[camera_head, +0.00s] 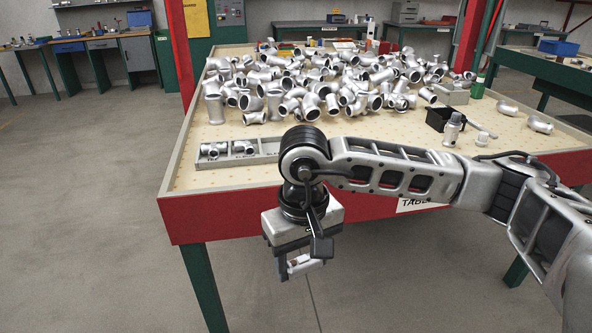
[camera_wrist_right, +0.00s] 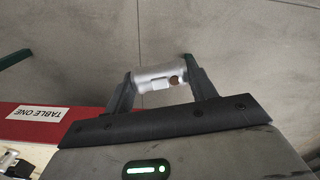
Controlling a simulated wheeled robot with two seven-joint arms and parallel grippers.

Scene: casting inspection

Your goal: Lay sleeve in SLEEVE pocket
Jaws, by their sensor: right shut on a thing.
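My right gripper (camera_head: 302,268) hangs in front of the table's front edge, clear of the tabletop. It is shut on a short silver sleeve (camera_wrist_right: 158,75), which lies crosswise between the two fingers in the wrist view. The grey pocket tray (camera_head: 224,162) lies at the table's front left, behind and left of the gripper. Its left and middle pockets each hold small silver fittings. The right pocket, whose label is only partly readable, is partly hidden by my right arm; its visible part looks empty. My left gripper is not in view.
A large heap of silver pipe fittings (camera_head: 320,88) covers the middle and back of the table (camera_head: 190,178). The tabletop around the tray is mostly bare. Open floor lies left.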

